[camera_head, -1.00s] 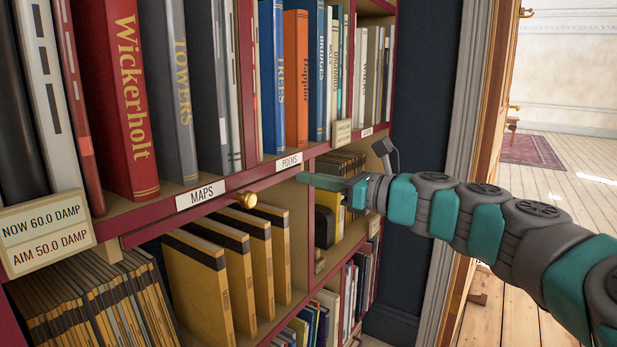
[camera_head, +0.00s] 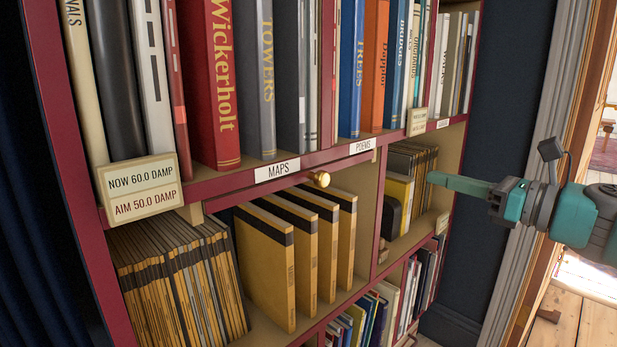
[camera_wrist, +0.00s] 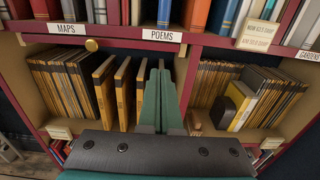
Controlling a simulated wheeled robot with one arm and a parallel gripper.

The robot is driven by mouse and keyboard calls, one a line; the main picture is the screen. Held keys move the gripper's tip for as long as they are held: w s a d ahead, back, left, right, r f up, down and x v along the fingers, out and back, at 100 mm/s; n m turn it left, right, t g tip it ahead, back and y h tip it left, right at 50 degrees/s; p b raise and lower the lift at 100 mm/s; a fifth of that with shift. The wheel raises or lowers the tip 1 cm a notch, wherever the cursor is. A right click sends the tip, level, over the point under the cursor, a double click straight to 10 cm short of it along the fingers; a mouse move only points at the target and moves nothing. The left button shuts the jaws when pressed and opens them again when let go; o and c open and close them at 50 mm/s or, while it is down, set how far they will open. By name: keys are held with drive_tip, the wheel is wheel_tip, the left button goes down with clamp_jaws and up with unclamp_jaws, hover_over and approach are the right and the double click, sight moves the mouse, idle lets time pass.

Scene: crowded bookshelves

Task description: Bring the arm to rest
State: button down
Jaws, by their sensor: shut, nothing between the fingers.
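My gripper (camera_head: 432,178) is at the right in the head view, pointing left toward the bookshelf, with teal fingers closed together and empty. In the wrist view my gripper (camera_wrist: 158,66) points at the shelf, its fingertips just below the POEMS label. I cannot tell the exact gap between the fingertips and the shelf. Most of my arm is cut off by the right edge of the head view.
The bookshelf (camera_head: 225,184) fills the left and middle, with upright books above and yellow-brown volumes (camera_head: 265,265) below. A brass knob (camera_head: 321,179) sticks out from the shelf edge. A damp sign (camera_head: 140,187) hangs at left. A doorway with open floor (camera_head: 585,320) is at right.

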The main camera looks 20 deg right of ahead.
drive_tip(key=w+a+f+n+g+y, duration=0.1)
drive_tip(key=w+a+f+n+g, duration=0.2)
drive_tip(key=a, duration=0.5)
drive_tip(key=w+a+f+n+g+y, duration=0.1)
drive_tip(key=w+a+f+n+g, duration=0.15)
drive_tip(key=a+f+n, duration=0.45)
drive_tip(key=s+a+f+n+g, duration=0.4)
drive_tip(key=a+f+n+g, duration=0.4)
drive_tip(key=a, duration=0.5)
drive_tip(key=s+a+f+n+g+h, duration=0.35)
drive_tip(key=s+f+n, duration=0.25)
drive_tip(key=s+f, duration=0.25)
drive_tip(key=s+d+f+n+g+h, duration=0.1)
drive_tip(key=s+d+f+n+h, duration=0.3)
drive_tip(key=s+f+n, duration=0.2)
drive_tip(key=s+n, duration=0.2)
drive_tip(key=s, duration=0.1)
drive_tip(key=shift+f+g+h, duration=0.3)
drive_tip(key=shift+g+h, duration=0.05)
drive_tip(key=shift+g, duration=0.05)
drive_tip(key=shift+d, duration=0.1)
